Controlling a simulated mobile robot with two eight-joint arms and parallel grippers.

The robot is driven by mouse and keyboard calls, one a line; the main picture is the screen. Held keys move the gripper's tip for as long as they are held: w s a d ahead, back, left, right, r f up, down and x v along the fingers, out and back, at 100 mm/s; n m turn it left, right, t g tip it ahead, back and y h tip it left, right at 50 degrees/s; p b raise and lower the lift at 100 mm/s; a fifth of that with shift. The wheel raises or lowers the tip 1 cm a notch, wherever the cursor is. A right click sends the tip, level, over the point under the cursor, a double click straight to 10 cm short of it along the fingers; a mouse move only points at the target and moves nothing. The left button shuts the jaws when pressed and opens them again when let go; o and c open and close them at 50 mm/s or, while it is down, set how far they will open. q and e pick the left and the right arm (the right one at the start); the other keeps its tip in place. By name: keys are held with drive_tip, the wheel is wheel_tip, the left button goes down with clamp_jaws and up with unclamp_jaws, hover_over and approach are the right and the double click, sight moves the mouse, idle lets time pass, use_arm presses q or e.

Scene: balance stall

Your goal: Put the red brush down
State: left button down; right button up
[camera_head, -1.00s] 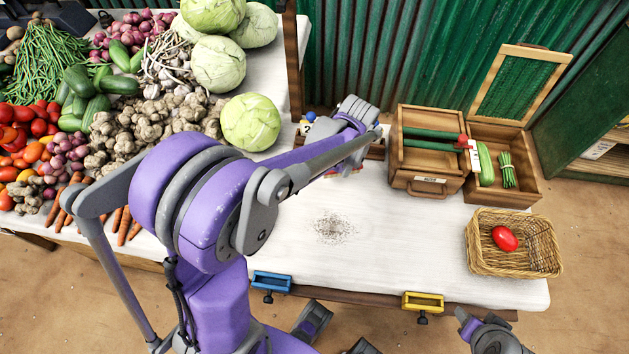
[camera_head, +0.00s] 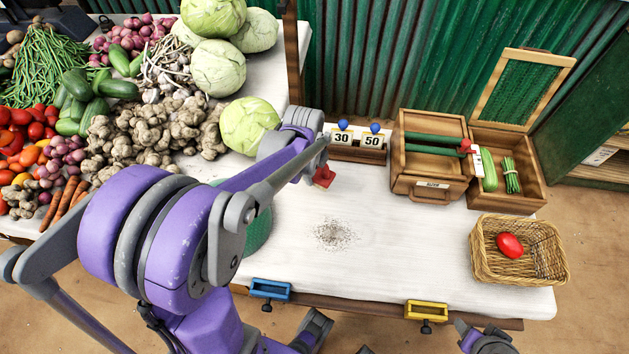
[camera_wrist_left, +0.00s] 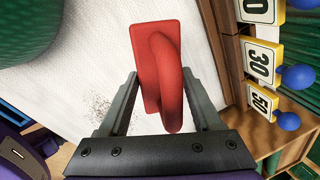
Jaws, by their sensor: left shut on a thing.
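My left gripper (camera_head: 318,166) is shut on the red brush (camera_head: 323,178), which shows small just past the fingertips in the head view. In the left wrist view the brush (camera_wrist_left: 158,70) has a flat red block and a curved red handle, with the handle between the fingers. Its bristles are hidden. The brush is over the white table (camera_head: 400,260), left of and in front of the number rack; I cannot tell whether it touches the tabletop. A patch of dark crumbs (camera_head: 335,234) lies on the table.
A wooden rack (camera_head: 357,155) with number cards and blue knobs stands behind. Wooden boxes (camera_head: 428,185) and a wicker basket (camera_head: 530,279) with a red vegetable are at right. A green round thing (camera_head: 258,235) is partly behind my arm. Vegetables fill the left.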

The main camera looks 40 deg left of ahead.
sight(315, 180)
use_arm(q)
drive_tip(key=shift+f+b, duration=0.3)
drive_tip(key=shift+f, duration=2.1)
drive_tip(key=shift+f, duration=0.15)
drive_tip(key=shift+c, duration=0.3)
unclamp_jaws()
